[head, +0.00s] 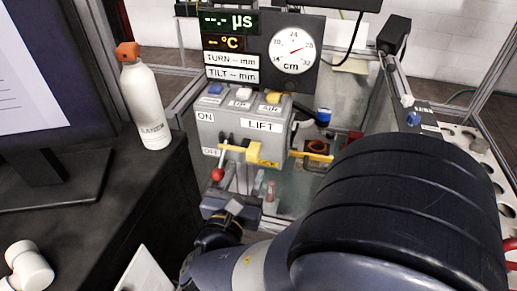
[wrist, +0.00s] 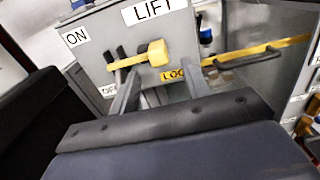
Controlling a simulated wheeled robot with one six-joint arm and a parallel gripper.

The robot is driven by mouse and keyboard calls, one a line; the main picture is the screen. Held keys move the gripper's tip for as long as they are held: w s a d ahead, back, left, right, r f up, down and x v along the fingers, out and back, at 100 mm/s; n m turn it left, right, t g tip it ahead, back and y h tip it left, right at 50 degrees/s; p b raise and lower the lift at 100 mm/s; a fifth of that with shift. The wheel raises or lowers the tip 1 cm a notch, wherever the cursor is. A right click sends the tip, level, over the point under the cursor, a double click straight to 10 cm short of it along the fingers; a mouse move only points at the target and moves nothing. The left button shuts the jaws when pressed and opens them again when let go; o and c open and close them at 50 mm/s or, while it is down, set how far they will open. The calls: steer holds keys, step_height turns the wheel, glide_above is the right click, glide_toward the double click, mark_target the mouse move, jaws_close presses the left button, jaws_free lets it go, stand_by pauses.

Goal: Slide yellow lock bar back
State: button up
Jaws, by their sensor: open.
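The yellow lock bar (head: 238,149) lies across the front of the grey LIFT box, with a thick block at its right end. It also shows in the wrist view (wrist: 135,59), above a yellow lock label (wrist: 172,74) partly covered by a finger. My gripper (wrist: 162,72) is open and empty, its two grey fingers pointing at the box just below the bar's block end. Whether a finger touches the bar, I cannot tell. In the head view my gripper (head: 241,175) is small, below the bar.
A red ball knob (head: 217,175) hangs left of my gripper. Another yellow bar (head: 311,155) runs to the right of the box, also in the wrist view (wrist: 262,50). A white bottle (head: 146,105) stands on the dark desk at left.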

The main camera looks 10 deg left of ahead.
mark_target(251, 159)
steer(key=w, duration=0.3)
steer(key=w+p, duration=0.1)
steer(key=w, duration=0.2)
steer(key=shift+w+d, duration=0.2)
steer(key=shift+w, duration=0.15)
jaws_close()
stand_by(0.3)
